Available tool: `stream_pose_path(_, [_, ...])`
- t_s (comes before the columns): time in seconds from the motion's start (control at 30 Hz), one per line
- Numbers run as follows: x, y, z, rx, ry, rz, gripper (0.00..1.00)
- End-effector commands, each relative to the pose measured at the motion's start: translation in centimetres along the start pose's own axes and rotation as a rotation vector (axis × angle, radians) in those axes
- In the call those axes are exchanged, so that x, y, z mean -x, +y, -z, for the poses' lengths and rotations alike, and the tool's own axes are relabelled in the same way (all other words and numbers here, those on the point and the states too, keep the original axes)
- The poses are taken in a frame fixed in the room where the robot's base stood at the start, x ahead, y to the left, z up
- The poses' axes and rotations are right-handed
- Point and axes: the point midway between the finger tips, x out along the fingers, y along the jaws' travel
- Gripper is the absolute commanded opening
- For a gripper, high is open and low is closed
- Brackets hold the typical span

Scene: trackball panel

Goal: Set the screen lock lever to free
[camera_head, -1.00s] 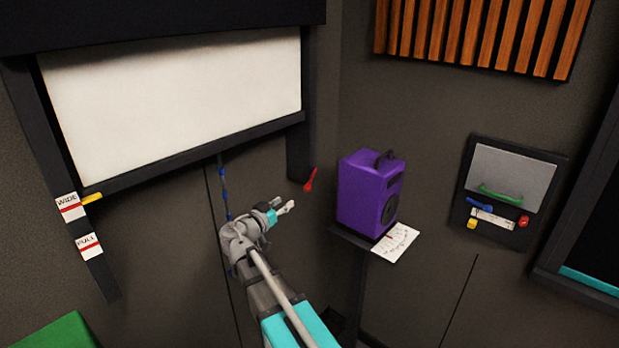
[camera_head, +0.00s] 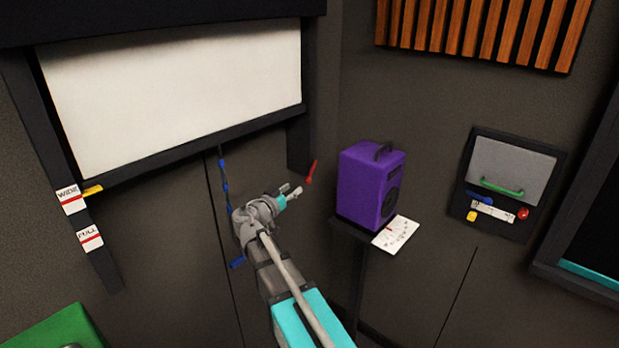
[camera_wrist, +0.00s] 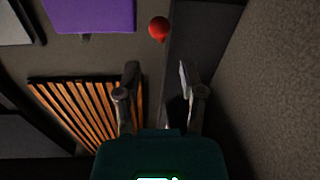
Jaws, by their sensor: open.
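A red lever (camera_head: 312,172) sits at the lower end of the screen's right rail (camera_head: 300,140), tilted with its upper end to the right. I take it for the screen lock lever; no readable marking shows beside it. My gripper (camera_head: 292,189) is open and empty, just left of and slightly below the lever. In the wrist view, a round red knob (camera_wrist: 158,28) lies beyond the gap between my open fingers (camera_wrist: 158,66), apart from them. The white screen (camera_head: 180,95) hangs between dark rails.
A purple speaker (camera_head: 370,186) on a stand is close to the lever's right, with a white dial card (camera_head: 396,234). A blue cord (camera_head: 224,180) hangs left of my gripper. A yellow pointer (camera_head: 92,190) is by the WIDE label (camera_head: 71,198). A control panel (camera_head: 513,165) is farther right.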

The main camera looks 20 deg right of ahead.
Motion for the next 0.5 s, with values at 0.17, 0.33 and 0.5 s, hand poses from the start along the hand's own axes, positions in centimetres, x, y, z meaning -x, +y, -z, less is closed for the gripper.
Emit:
stream_pose_path(0.17, [-2.9,-0.1,0.0,0.0,0.0,-0.003,0.51])
stream_pose_path(0.33, [-5.5,-0.1,0.0,0.0,0.0,-0.003,0.51])
stream_pose_path(0.5, [-7.7,-0.1,0.0,0.0,0.0,-0.002,0.51])
